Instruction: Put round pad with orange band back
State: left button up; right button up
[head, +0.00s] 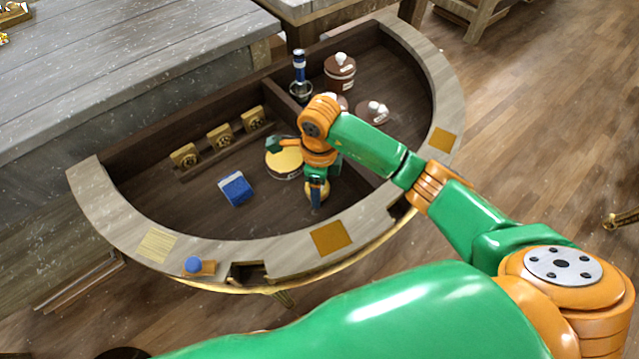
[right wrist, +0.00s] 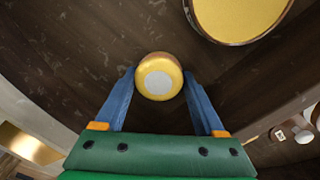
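In the right wrist view a small round pad (right wrist: 158,78) with an orange-gold band and a pale grey-white face sits between my right gripper's blue fingertips (right wrist: 160,72). Both fingertips appear to touch its sides. In the head view my right gripper (head: 317,193) points down at the pad, low over the dark floor of the half-round console (head: 165,205). The pad (head: 310,189) is partly hidden there by a blue finger. I cannot tell whether it rests on the floor or hangs just above it. My left gripper is not in view.
A round yellow-topped tin (head: 284,163) stands close beside the gripper. A blue block (head: 236,189) lies to the left, and several gold blocks (head: 221,136) stand in a row behind. Brown lidded jars (head: 340,70) stand beyond the divider. The rim carries an orange square (head: 331,238) and a blue knob (head: 193,265).

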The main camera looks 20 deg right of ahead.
jog(key=shift+o, duration=0.9)
jog(key=shift+r, duration=0.3)
notch_tip(320, 180, up, 12)
jog(key=p, duration=0.1)
jog(key=shift+f, duration=0.15)
